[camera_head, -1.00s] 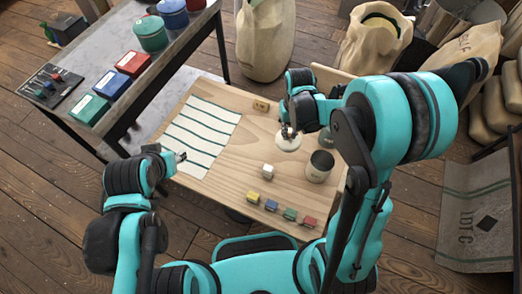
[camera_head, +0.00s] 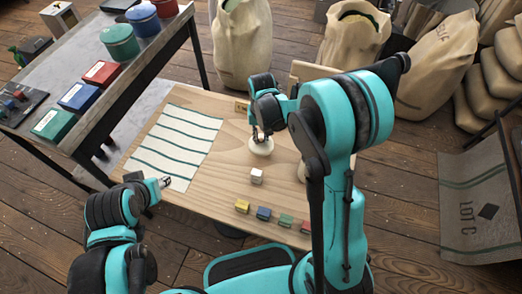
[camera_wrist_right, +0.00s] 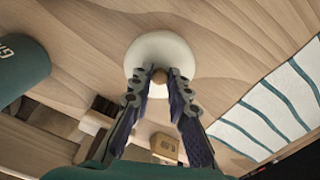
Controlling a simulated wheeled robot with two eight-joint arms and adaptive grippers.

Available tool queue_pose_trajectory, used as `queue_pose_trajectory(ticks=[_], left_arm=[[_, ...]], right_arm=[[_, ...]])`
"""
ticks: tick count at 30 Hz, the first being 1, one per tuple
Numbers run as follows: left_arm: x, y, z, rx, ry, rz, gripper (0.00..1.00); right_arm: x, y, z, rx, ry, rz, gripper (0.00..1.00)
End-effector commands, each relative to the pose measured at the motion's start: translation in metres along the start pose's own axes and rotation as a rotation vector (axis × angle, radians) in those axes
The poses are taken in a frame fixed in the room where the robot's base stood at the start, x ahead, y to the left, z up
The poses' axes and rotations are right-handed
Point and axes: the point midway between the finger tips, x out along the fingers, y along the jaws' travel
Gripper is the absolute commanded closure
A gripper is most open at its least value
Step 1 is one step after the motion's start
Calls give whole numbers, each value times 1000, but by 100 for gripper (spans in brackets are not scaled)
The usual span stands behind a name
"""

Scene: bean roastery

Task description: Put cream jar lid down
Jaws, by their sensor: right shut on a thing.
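The cream jar lid (camera_head: 261,147) is a round pale disc with a brown knob. My right gripper (camera_head: 262,136) is shut on the knob from above. In the right wrist view the lid (camera_wrist_right: 160,52) lies past the fingertips (camera_wrist_right: 160,76), which close on the knob. I cannot tell whether the lid touches the table. My left gripper (camera_head: 164,182) is over the table's left edge, away from the lid; its finger state is too small to tell.
A striped cloth (camera_head: 178,146) covers the table's left part. Several small coloured blocks (camera_head: 263,213) line the front edge. My right arm hides the table's right side. Bare wood lies between cloth and lid.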

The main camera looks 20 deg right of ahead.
Motion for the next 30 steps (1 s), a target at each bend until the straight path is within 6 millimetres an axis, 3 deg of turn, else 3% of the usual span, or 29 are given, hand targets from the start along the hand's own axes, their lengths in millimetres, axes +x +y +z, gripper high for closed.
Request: queue_pose_trajectory(ticks=[1, 8, 13, 25, 26, 27, 28, 30], left_arm=[[5, 0, 4, 0, 0, 0, 60], [11, 0, 8, 0, 0, 0, 60], [20, 0, 14, 0, 0, 0, 60], [22, 0, 16, 0, 0, 0, 60], [22, 0, 16, 0, 0, 0, 60], [21, 0, 15, 0, 0, 0, 60], [21, 0, 15, 0, 0, 0, 60], [21, 0, 15, 0, 0, 0, 60]], right_arm=[[11, 0, 0, 0, 0, 0, 100], [30, 0, 0, -1, 0, 0, 100], [55, 1, 0, -1, 0, 0, 100], [60, 1, 0, -2, 0, 0, 100], [60, 1, 0, -2, 0, 0, 78], [59, 1, 0, -2, 0, 0, 68], [59, 1, 0, -2, 0, 0, 63], [59, 1, 0, -2, 0, 0, 63]])
